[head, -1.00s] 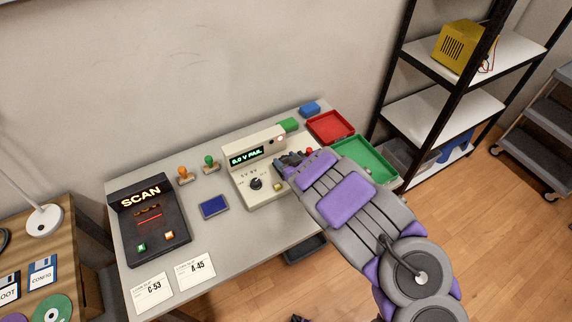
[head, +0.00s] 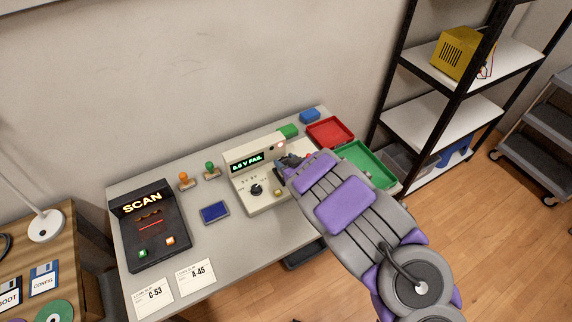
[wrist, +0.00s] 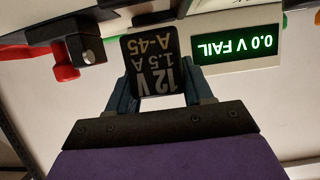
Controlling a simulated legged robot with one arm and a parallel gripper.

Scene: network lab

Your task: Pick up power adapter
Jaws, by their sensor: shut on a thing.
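The power adapter (wrist: 153,65) is a black block with a label reading 12 V, 1.5 A, A-45, upside down in the wrist view. My gripper (wrist: 156,92) is shut on it, one finger on each side. In the head view my gripper (head: 284,163) is at the right side of the beige tester (head: 268,198), and the adapter cannot be made out clearly there. The tester's display (wrist: 237,46) reads 0.0 V FAIL. I cannot tell whether the adapter touches the tester.
A red tray (head: 330,133) and a green tray (head: 368,163) lie right of the tester, the green one partly behind my arm. A black SCAN unit (head: 150,225), two stamps, a blue pad (head: 215,212) and paper cards (head: 197,277) lie to the left. A shelf rack (head: 440,110) stands at right.

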